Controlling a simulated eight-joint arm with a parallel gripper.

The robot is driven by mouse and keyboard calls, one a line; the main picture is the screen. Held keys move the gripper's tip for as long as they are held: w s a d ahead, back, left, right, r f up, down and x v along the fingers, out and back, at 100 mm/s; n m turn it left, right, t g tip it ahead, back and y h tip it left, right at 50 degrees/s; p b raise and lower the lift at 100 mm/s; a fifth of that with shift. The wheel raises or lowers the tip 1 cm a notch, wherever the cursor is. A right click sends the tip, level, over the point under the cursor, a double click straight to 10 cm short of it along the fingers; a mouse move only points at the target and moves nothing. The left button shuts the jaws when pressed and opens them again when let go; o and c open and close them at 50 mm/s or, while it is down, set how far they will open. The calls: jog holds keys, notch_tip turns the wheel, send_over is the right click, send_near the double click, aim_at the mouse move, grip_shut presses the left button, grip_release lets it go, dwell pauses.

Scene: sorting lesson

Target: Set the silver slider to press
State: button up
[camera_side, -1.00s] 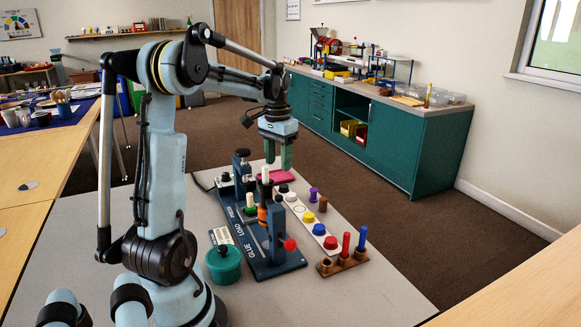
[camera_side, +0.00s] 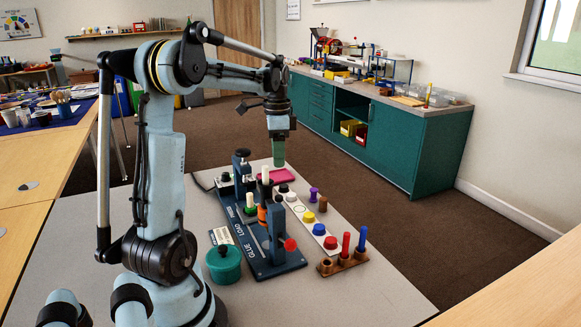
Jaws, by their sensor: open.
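A long dark blue fixture (camera_side: 264,266) lies on the grey table, with white labels PRESS, LOAD and GLUE along its left edge. PRESS is at the far end, where a post with a black knob (camera_side: 242,155) stands. I cannot clearly make out the silver slider among the parts crowded on the fixture. An orange part (camera_side: 262,214) and a green part with a cream peg (camera_side: 250,203) sit near LOAD. My gripper (camera_side: 278,163) points down above the far end of the table, behind and right of the fixture. Its green fingers are open, seen nearly edge-on, and hold nothing visible.
Right of the fixture are a white strip with coloured knobs (camera_side: 319,229) and a wooden peg block (camera_side: 343,262). A blue post with a red knob (camera_side: 290,244) rises at GLUE. A green lidded pot (camera_side: 223,267) stands left.

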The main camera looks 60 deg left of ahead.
aim_at(279, 196)
notch_tip(279, 196, down, 12)
jog(key=m, duration=0.5)
jog(key=shift+f, duration=0.1)
dwell(0.4)
jog(key=shift+c, duration=0.2)
grip_shut()
